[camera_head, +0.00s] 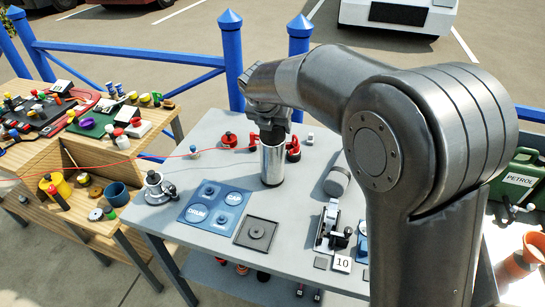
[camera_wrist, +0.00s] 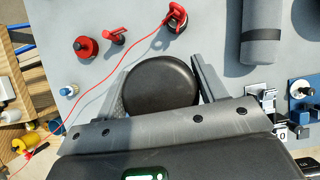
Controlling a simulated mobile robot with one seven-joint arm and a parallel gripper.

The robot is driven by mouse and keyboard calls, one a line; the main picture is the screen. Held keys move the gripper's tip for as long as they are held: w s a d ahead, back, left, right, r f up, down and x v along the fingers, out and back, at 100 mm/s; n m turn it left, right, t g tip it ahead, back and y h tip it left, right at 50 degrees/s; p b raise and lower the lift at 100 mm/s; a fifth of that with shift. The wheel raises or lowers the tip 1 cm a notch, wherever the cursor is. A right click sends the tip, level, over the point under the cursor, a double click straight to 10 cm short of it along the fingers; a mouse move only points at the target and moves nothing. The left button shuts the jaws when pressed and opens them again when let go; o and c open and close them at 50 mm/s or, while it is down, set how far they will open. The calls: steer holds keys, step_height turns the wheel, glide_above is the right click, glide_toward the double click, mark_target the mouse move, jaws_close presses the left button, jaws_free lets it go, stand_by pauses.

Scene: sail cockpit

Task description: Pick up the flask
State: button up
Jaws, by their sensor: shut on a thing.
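The flask (camera_head: 272,163) is a shiny silver cylinder with a dark top, upright at the middle of the grey table. In the wrist view its round black lid (camera_wrist: 160,85) fills the space between my two fingers. My gripper (camera_head: 273,134) comes down from above and is shut on the flask near its top; it also shows in the wrist view (camera_wrist: 160,70). The flask's base is at or very near the table surface; I cannot tell whether it touches. My fingers hide part of its top.
The grey table (camera_head: 215,145) holds a blue mat (camera_head: 216,205) with discs, a dark square tray (camera_head: 257,233), red parts (camera_head: 293,148) behind the flask and a grey cylinder (camera_head: 337,181) to the right. A thin red line (camera_wrist: 95,95) runs close by. A cluttered wooden bench (camera_head: 75,155) stands left.

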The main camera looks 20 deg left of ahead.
steer(key=shift+c, duration=1.3)
